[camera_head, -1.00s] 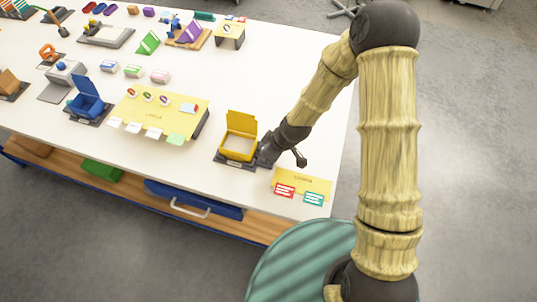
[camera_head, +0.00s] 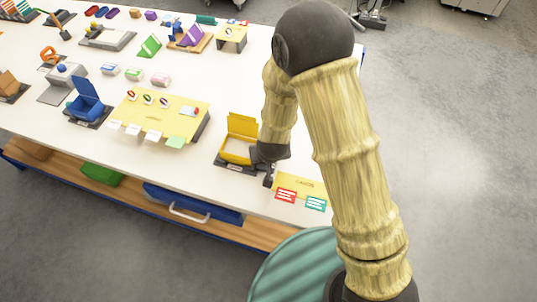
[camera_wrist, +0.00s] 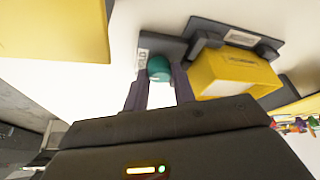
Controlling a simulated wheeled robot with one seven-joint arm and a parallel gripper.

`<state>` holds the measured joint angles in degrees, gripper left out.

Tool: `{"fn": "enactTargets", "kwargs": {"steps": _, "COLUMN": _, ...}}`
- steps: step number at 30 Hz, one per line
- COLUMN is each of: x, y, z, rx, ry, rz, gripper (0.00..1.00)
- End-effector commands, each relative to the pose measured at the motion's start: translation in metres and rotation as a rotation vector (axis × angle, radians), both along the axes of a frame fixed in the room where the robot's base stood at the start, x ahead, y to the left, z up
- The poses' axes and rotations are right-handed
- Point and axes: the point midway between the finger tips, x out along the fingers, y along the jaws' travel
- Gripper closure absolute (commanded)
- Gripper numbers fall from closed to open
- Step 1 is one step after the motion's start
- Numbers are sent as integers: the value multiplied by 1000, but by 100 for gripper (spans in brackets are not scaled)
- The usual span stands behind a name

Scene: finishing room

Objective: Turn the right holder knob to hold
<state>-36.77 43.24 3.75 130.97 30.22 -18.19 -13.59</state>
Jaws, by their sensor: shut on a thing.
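My gripper (camera_wrist: 158,92) has its two dark fingers on either side of a round teal knob (camera_wrist: 159,69) in the wrist view. It is shut on this knob. The knob sits on a small dark base with a white label, and a light mark shows on its face. In the head view my gripper (camera_head: 269,178) is by the right front of the table, just right of the open yellow box (camera_head: 241,125). The knob is hidden there behind my gripper. The wrist view does not show clearly which way the knob points.
The yellow box (camera_wrist: 235,72) stands close to my fingers on the right of the wrist view. A yellow panel (camera_head: 310,187) with a red card (camera_head: 286,196) and a teal card (camera_head: 316,204) lies at the table's front right corner. A larger yellow panel (camera_head: 150,112) stands farther left.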

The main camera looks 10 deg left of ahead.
Motion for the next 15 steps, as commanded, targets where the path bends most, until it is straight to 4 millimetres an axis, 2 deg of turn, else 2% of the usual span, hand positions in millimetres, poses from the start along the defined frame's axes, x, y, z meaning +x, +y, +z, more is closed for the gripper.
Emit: {"fn": "enactTargets", "kwargs": {"steps": 15, "x": 1, "y": 1, "z": 1, "rx": 2, "ry": -2, "rz": -86, "gripper": 97}}
